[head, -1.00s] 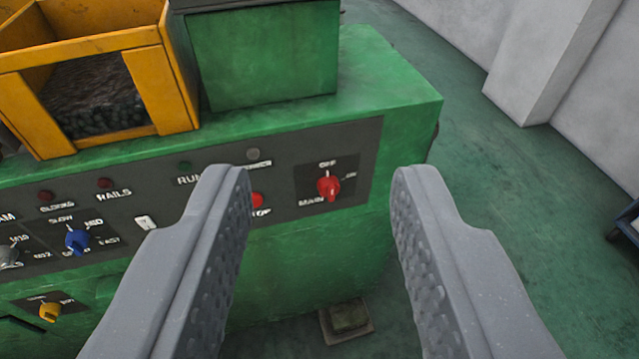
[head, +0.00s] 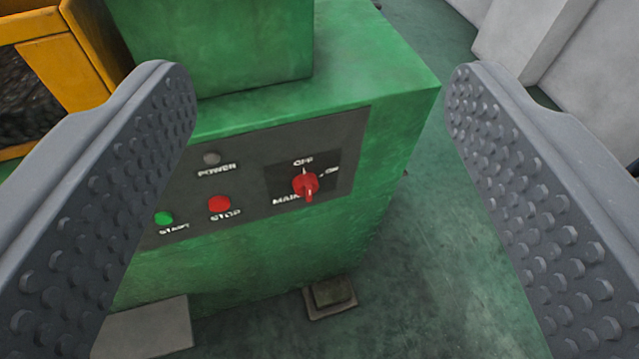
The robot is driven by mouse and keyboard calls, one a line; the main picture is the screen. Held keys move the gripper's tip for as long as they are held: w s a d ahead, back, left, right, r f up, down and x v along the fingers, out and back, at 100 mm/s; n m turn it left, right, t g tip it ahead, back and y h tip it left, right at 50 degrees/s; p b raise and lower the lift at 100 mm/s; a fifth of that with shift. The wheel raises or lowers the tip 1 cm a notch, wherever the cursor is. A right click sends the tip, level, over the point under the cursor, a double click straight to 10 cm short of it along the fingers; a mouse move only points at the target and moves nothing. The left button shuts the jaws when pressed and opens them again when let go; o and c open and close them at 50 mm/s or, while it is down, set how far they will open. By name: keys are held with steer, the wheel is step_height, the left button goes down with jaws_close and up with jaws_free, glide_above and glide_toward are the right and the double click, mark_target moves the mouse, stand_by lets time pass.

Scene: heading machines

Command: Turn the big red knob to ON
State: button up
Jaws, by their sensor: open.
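The big red knob (head: 306,185) sits on a dark plate at the right end of the grey control panel (head: 240,172). The plate is marked OFF above the knob, ON to its right and MAIN at its lower left. A light mark on the knob's top side is toward OFF, and its grip hangs downward. My gripper (head: 318,85) is open and empty. Its two grey studded fingers stand wide apart, one on each side of the knob in the picture, and neither touches it.
A red STOP button (head: 219,204), a green START button (head: 164,218) and a POWER lamp (head: 211,158) are left of the knob. Floor is open at the right.

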steer(key=w+d+f+n+t+h+b, duration=0.1)
steer(key=w+d+f+n+b, duration=0.15)
steer(key=w+f+n, duration=0.55)
steer(key=w+d+f+n+t+b, duration=0.25)
steer(key=w+f, duration=0.25)
steer(key=f, duration=0.6)
steer(key=n+g+y+b, duration=0.2)
steer(key=n+y+b, duration=0.2)
steer(key=n+y, duration=0.5)
glide_toward(310, 197)
steer(key=s+n+h, duration=0.2)
steer(key=s, duration=0.1)
steer(key=x, duration=1.3)
steer(key=shift+w+a+r+b, duration=0.15)
steer(key=shift+w+r+b, duration=0.1)
steer(key=shift+r+b, duration=0.1)
steer(key=c, duration=1)
